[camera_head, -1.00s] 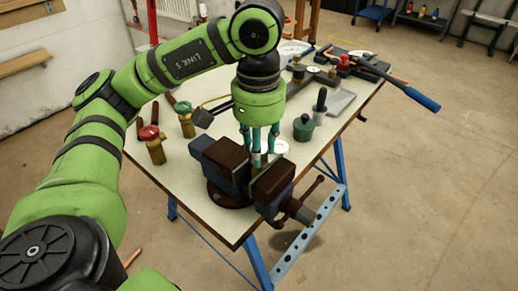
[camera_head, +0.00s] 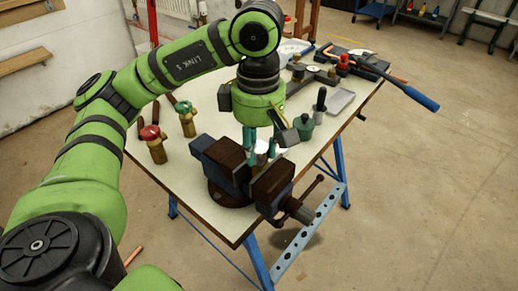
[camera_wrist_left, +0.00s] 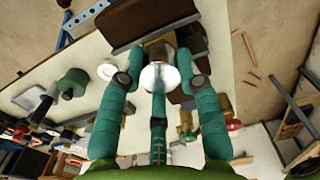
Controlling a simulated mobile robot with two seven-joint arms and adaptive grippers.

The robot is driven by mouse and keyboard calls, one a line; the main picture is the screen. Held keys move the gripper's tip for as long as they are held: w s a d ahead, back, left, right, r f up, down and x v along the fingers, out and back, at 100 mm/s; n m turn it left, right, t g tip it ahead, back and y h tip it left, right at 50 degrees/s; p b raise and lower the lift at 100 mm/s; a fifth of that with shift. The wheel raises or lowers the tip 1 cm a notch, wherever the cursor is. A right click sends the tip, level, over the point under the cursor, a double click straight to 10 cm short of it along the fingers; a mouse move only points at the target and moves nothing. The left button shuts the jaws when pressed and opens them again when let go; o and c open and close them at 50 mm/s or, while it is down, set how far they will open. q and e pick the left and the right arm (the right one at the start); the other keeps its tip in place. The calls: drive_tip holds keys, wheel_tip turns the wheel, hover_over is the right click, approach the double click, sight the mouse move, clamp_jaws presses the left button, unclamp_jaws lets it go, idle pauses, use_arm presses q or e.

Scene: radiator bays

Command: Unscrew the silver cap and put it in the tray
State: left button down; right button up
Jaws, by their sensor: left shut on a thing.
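The silver cap (camera_head: 262,146) sits low among the teal fingers of my left gripper (camera_head: 258,151), above the jaws of the bench vise (camera_head: 222,153). In the left wrist view, the cap (camera_wrist_left: 160,77) is a bright round top between the fingers (camera_wrist_left: 160,84), which are closed around it. A brownish part held between the vise jaws shows just behind the cap. Whether the cap is still seated on that part cannot be told. A shallow grey tray (camera_head: 341,101) lies on the right of the bench. My right gripper is not in view.
Red-topped (camera_head: 152,143) and green-topped (camera_head: 185,116) brass valves stand left of the vise. A dark green knobbed pot (camera_head: 303,127) and a white disc (camera_wrist_left: 107,70) are near the gripper. A blue-handled tool (camera_head: 408,93) overhangs the bench's right edge.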

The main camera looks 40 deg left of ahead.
use_arm(q)
drive_tip(key=n, duration=0.6)
drive_tip(key=shift+n, duration=0.3)
drive_tip(key=c, duration=1)
unclamp_jaws()
